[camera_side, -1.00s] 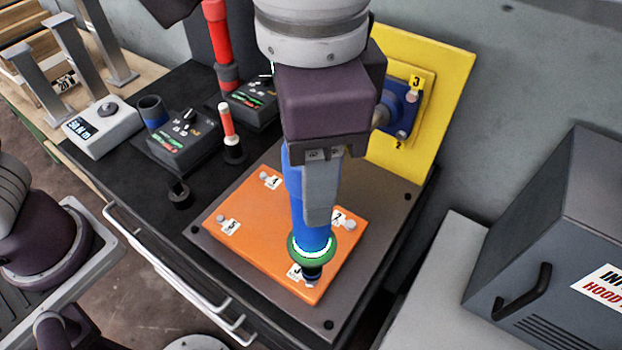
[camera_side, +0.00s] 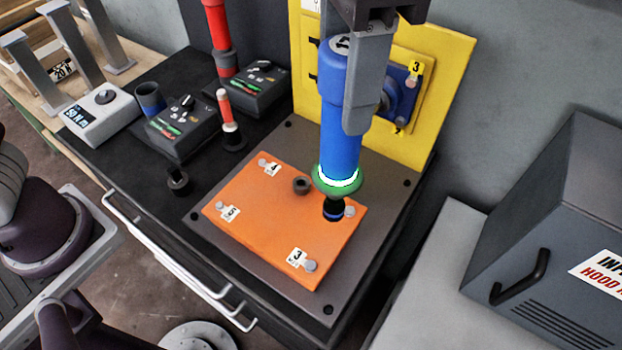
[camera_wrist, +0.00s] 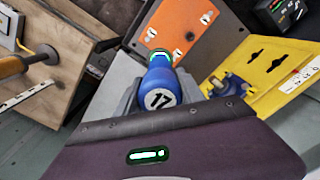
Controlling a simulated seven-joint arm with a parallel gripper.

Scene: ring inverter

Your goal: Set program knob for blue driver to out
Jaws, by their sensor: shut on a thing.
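My gripper (camera_side: 348,95) is shut on the blue driver (camera_side: 340,140) and holds it upright. The driver has a lit green ring (camera_side: 338,180); its dark socket (camera_side: 334,210) is at the bolt on the right corner of the orange plate. Contact is unclear. The wrist view shows the driver's top (camera_wrist: 160,97), marked 17. A control box (camera_side: 180,128) with a black knob (camera_side: 187,103) stands beside an empty blue cup (camera_side: 151,110). A second box (camera_side: 255,92) with a knob (camera_side: 265,66) stands by a red driver (camera_side: 217,38). Their knob settings are too small to read.
The orange plate (camera_side: 262,225) has numbered bolts and lies on a dark base. A yellow upright plate (camera_side: 450,80) with a blue flange (camera_side: 402,98) stands behind the driver. A small red-handled tool (camera_side: 226,110) stands near the boxes. A grey hooded unit (camera_side: 555,200) is at right.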

